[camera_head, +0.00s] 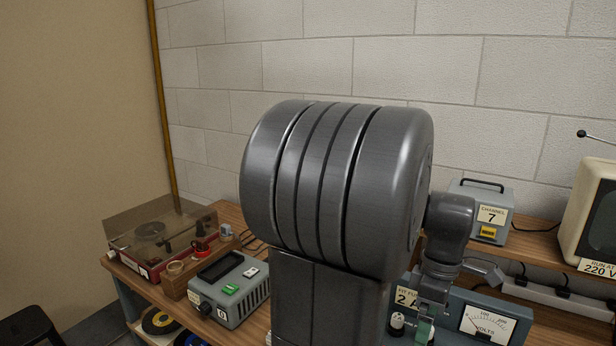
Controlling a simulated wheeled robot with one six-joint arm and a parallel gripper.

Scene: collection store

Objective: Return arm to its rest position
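My arm fills the middle of the view, its large dark grey joint hiding much of the bench behind it. To the right of that joint a smaller part of my arm bends downward. My gripper (428,325) shows only in part at the lower right, pointing down in front of the blue-grey meter panel (516,308). Its fingertips are small and partly cut off by the lower edge, so I cannot tell whether it is open, shut or holding something.
A "CHANNEL 7" box (483,208), a power strip (560,299) and a cream monitor (592,205) are at right. A block wall stands behind.

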